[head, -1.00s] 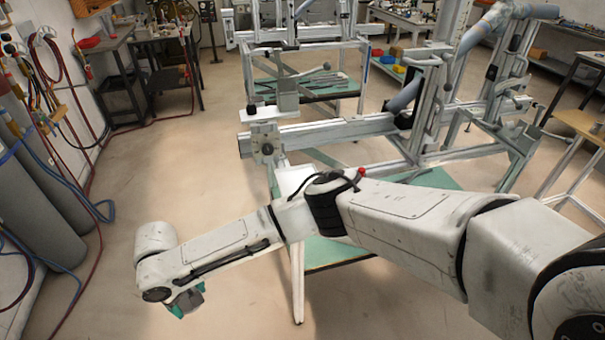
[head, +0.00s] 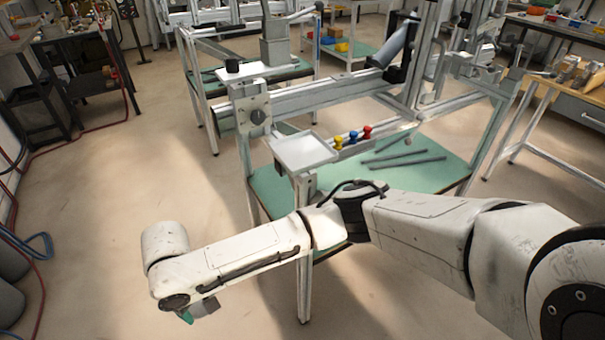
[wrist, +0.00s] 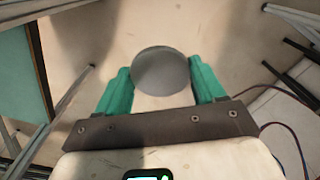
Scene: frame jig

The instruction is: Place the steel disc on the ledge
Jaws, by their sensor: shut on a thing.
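The steel disc (wrist: 161,72) is round, grey and smooth, and sits between the teal fingers of my gripper (wrist: 161,84) in the wrist view. The gripper is shut on it. In the head view my gripper (head: 196,311) hangs low at the left, over open floor, and the disc cannot be made out there. A pale, flat, shallow-rimmed ledge (head: 304,152) juts from the front of the frame jig, up and right of the gripper and well apart from it. Its top looks bare.
The jig's metal beam (head: 330,98) runs behind the ledge. A higher pale plate (head: 268,70) carries a black cylinder (head: 232,66). Blue, yellow and red knobbed pieces (head: 353,136) and dark bars (head: 405,160) are by the green lower shelf (head: 440,172). Floor at left is clear.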

